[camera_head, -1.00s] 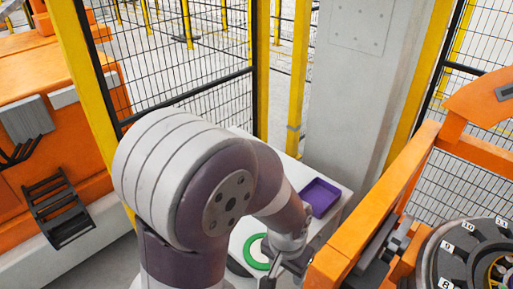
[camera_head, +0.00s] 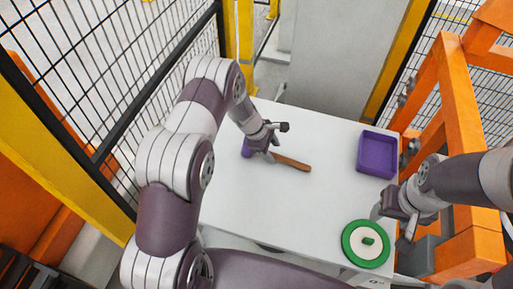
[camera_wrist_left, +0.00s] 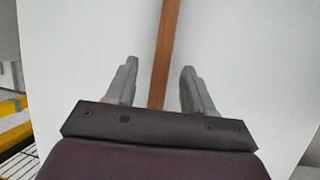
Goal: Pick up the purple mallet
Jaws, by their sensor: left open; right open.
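The purple mallet lies on the white table, with its purple head (camera_head: 246,148) partly hidden behind my left gripper and its brown wooden handle (camera_head: 293,162) pointing right. My left gripper (camera_head: 273,149) is open above the mallet near the head end. In the left wrist view the handle (camera_wrist_left: 168,45) runs between the two open fingers (camera_wrist_left: 160,68), with a gap on both sides; the head is out of that view.
The white table (camera_head: 320,205) is mostly clear. A purple tray (camera_head: 377,155) stands at its right, and a green disc with a pale centre (camera_head: 365,244) lies at the front right. An orange frame (camera_head: 462,100) borders the right; black mesh fencing (camera_head: 125,75) borders the left.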

